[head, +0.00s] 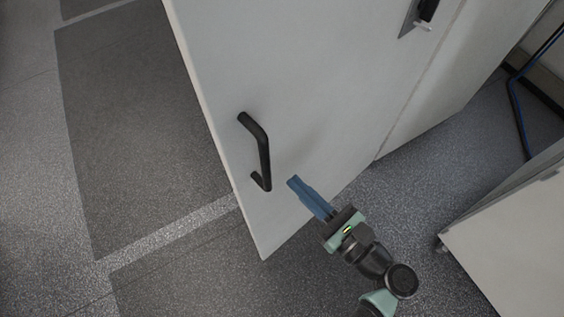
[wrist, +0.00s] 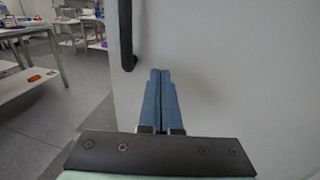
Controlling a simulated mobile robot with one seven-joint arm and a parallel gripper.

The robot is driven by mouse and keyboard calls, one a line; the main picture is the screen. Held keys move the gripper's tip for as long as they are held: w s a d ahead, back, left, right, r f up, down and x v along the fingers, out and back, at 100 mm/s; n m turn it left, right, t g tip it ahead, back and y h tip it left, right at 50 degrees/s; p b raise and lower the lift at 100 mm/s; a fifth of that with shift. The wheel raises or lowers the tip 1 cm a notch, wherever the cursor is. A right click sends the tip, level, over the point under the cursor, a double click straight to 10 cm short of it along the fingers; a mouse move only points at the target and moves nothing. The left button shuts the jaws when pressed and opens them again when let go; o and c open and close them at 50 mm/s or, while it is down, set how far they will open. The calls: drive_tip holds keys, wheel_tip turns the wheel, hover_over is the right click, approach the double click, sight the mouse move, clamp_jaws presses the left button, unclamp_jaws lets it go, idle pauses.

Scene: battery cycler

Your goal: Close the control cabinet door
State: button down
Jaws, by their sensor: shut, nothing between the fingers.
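The control cabinet door (head: 300,95) is a pale grey panel standing open, its free edge toward the left in the head view. Its black bar handle (head: 259,150) sits near that free edge. My gripper (head: 294,182) is shut and empty, with blue fingers, just right of the handle's lower end and in front of the door face. In the wrist view the door (wrist: 235,70) fills the right side, the handle (wrist: 126,35) is at the upper left of my fingers (wrist: 160,75). I cannot tell whether the fingertips touch the door.
A second grey panel (head: 440,90) continues to the right of the door. A pale cabinet (head: 520,240) stands at the lower right, with a blue cable (head: 517,105) above it. The floor (head: 130,130) left of the door is clear. Workbenches (wrist: 25,75) show far left.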

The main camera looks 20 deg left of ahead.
sight(271, 159)
drive_tip(key=shift+p+x, duration=0.5)
drive_tip(key=shift+x, duration=2.25)
